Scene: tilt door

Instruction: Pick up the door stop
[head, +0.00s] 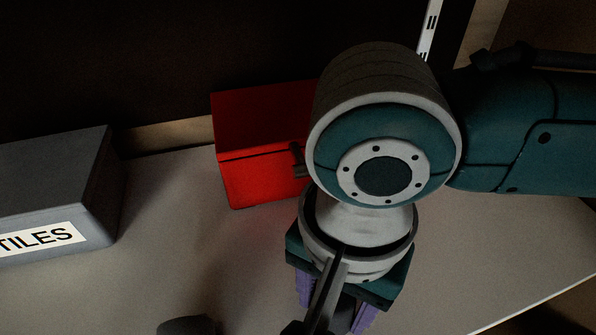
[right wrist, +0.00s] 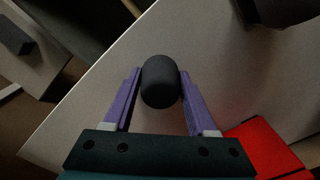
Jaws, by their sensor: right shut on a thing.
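The door stop (right wrist: 160,82) is a dark, rounded, smooth block in the right wrist view. My right gripper (right wrist: 159,86) has its purple fingers on both sides of it and is shut on it. In the head view my right gripper (head: 336,315) points down over the pale table, with its fingertips near the bottom edge. The wrist and a dark bar in front hide most of the space between the fingers there. I cannot tell whether the door stop touches the table. My left gripper is not in view.
A red metal box (head: 260,180) stands behind my right wrist, partly hidden by it. A grey box (head: 60,185) labelled TILES stands at the left. A dark rounded object (head: 187,326) is cut off at the bottom edge. The pale table (head: 165,240) is clear between the boxes.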

